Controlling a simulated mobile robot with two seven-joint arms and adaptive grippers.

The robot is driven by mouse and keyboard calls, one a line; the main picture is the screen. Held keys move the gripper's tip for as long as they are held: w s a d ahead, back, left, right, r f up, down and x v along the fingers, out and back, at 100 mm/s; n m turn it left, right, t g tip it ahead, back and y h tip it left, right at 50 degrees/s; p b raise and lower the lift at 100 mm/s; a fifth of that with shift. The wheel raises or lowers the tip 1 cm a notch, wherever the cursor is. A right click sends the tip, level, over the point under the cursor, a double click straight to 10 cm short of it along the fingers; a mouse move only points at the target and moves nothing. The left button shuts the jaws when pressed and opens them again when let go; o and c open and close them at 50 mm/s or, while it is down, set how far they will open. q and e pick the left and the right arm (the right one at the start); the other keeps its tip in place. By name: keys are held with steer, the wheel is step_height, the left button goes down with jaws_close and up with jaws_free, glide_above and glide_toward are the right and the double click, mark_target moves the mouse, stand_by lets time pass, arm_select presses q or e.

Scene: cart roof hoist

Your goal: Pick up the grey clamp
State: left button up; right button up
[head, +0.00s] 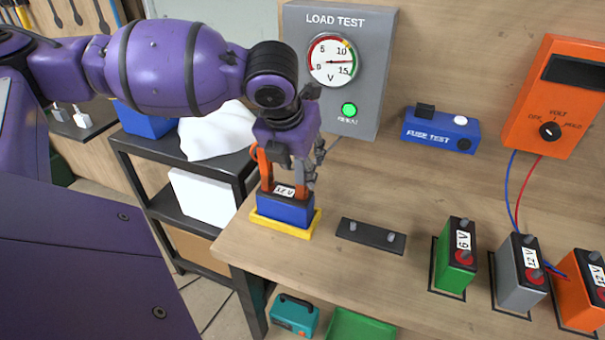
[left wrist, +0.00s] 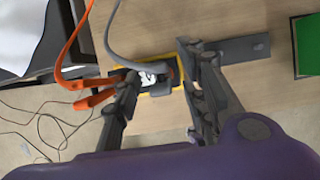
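A blue battery (head: 285,210) with a white label sits in a yellow tray (head: 312,226) at the bench's left front corner. A grey clamp (left wrist: 166,80) on a grey cable shows at the battery's top in the left wrist view; in the head view it is hard to separate from my fingers. My left gripper (left wrist: 160,72) is over the battery, its fingers spread on either side of the clamp. I cannot tell whether they touch it. An orange clamp (left wrist: 92,94) on an orange cable lies left of the left finger. My right gripper is in neither view.
A dark plate with two posts (head: 371,236) lies right of the tray. Green (head: 455,258), grey (head: 520,272) and orange (head: 583,290) batteries stand further right. The load tester (head: 331,70) stands behind. A dark shelf rack (head: 140,150) is left.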

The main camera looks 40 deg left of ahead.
arm_select(q)
steer(key=shift+w+f, duration=0.25)
steer(key=shift+f, duration=0.4)
steer(key=c, duration=0.7)
jaws_close()
steer(key=shift+r, duration=0.1)
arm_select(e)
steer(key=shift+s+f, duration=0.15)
